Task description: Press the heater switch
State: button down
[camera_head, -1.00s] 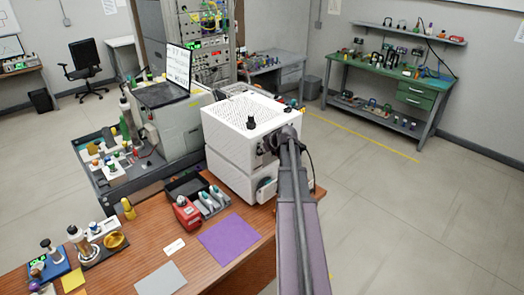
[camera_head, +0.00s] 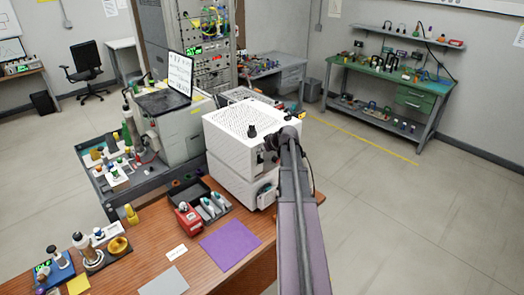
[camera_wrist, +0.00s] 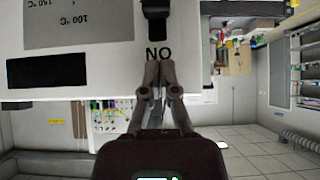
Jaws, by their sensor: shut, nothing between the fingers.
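The heater is a white box with a perforated top (camera_head: 240,120), at the table's back right in the head view. In the wrist view its white front panel (camera_wrist: 108,58) appears upside down. I cannot tell whether the tips touch the panel. In the head view my arm hides most of the gripper and the switch.
A grey plate (camera_wrist: 80,25) with temperature labels and a dark rectangle (camera_wrist: 47,70) are on the panel. On the wooden table (camera_head: 135,262) are a red device (camera_head: 188,217), a dark tray (camera_head: 228,212) and a purple mat (camera_head: 230,240). Floor right of my arm is clear.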

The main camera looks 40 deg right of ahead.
jog(key=p+v, duration=0.6)
jog(key=v, duration=0.3)
jog(key=shift+s+r, duration=0.25)
dwell(0.5)
jog(key=w+a+f+g+y+b, duration=0.1)
jog(key=a+f+g+b, duration=0.35)
jog(key=a, duration=0.95)
jog(key=s+a+f+g+b, duration=0.1)
jog(key=s+a+f+b, duration=0.1)
jog(key=a, duration=0.7)
jog(key=s+a+f+g+h+b, duration=0.1)
jog(key=s+a+f, duration=0.4)
jog(key=a, duration=0.5)
jog(key=s+a+f+m+g+b, duration=0.1)
jog(key=s+a+f+b, duration=0.3)
jog(key=a, duration=0.6)
jog(key=shift+f+g+h, duration=0.4)
jog(key=shift+f+g, duration=0.35)
jog(key=shift+f, duration=0.1)
jog(key=shift+a, duration=0.2)
